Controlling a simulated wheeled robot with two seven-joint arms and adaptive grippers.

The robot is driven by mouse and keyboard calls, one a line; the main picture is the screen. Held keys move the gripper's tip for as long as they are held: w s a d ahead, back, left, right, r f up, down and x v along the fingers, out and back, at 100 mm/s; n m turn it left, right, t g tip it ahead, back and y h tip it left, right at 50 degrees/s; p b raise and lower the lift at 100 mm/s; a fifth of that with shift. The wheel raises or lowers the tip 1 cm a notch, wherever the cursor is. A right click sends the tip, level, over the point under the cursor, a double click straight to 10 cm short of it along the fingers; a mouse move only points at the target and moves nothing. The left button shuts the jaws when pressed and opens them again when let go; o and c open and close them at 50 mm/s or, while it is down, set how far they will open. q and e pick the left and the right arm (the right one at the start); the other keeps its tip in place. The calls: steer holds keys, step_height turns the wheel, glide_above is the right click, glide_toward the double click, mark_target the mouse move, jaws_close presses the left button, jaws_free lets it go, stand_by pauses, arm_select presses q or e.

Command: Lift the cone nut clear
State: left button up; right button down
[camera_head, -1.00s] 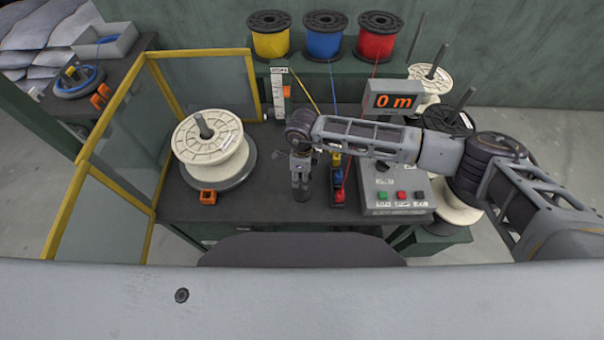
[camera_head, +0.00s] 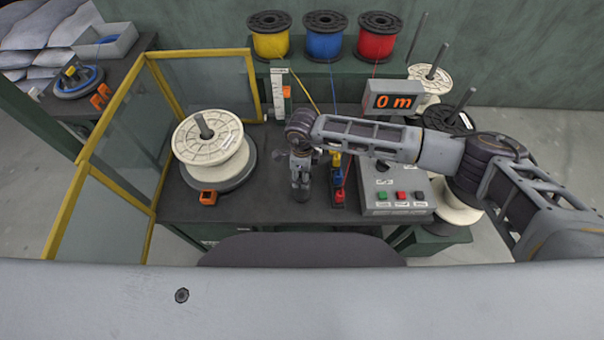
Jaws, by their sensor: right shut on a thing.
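My right gripper (camera_head: 301,183) points down over the dark bench top, right of the large cream spool. It is shut on a small dark grey piece, which I take to be the cone nut (camera_head: 302,196); the fingers hide most of it. From this angle I cannot tell whether the piece touches the bench. The cream spool (camera_head: 222,150) sits on a round dark base with a bare grey spindle (camera_head: 204,127) sticking up through its centre. My left gripper is not in view.
A yellow-framed guard (camera_head: 85,150) stands left of the spool. An orange block (camera_head: 208,197) lies in front of it. A control box (camera_head: 395,205) with buttons and a "0 m" display (camera_head: 393,100) stand on the right. Yellow, blue (camera_head: 325,42) and red spools stand behind.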

steer(key=shift+r+p, duration=1.25)
steer(key=shift+r, duration=1.95)
